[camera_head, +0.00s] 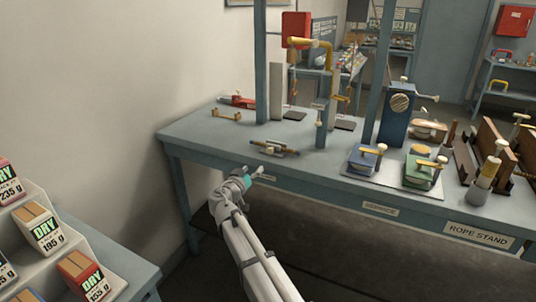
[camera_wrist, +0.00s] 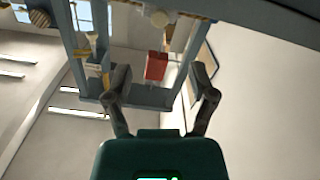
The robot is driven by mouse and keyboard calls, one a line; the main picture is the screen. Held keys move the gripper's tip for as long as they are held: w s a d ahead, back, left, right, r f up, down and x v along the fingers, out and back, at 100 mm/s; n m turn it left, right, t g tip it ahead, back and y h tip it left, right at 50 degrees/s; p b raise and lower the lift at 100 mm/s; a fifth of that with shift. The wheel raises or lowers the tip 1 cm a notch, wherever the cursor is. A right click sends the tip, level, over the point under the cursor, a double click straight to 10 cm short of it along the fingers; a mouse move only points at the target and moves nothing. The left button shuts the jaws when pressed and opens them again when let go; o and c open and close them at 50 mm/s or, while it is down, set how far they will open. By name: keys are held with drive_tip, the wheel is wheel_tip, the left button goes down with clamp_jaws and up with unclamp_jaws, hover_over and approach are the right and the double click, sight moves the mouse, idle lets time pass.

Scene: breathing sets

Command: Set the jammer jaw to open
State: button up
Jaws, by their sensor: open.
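My gripper (camera_head: 256,173) is just off the front edge of the blue-grey workbench (camera_head: 200,136) in the head view. Its two dark fingers are spread wide with nothing between them in the wrist view (camera_wrist: 161,88). A small brass-and-grey device with a short bar (camera_head: 275,148) lies on the bench near that edge, a little beyond my gripper and apart from it. A red tool (camera_head: 238,100) lies further back on the bench. I cannot tell for certain which fitting is the jammer, and no jaw's state is readable.
A blue upright frame (camera_head: 260,60) with a yellow bent pipe (camera_head: 328,50) rises from the bench. A blue box (camera_head: 396,112) and green block (camera_head: 420,172) stand to the right. Stepped racks of DRY boxes (camera_head: 42,228) are at lower left. A wall bounds the left.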

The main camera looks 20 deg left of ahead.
sight(269, 152)
drive_tip(key=w, duration=0.8)
drive_tip(key=w+d, duration=0.1)
drive_tip(key=w, duration=0.3)
drive_tip(key=shift+w, duration=0.3)
clamp_jaws()
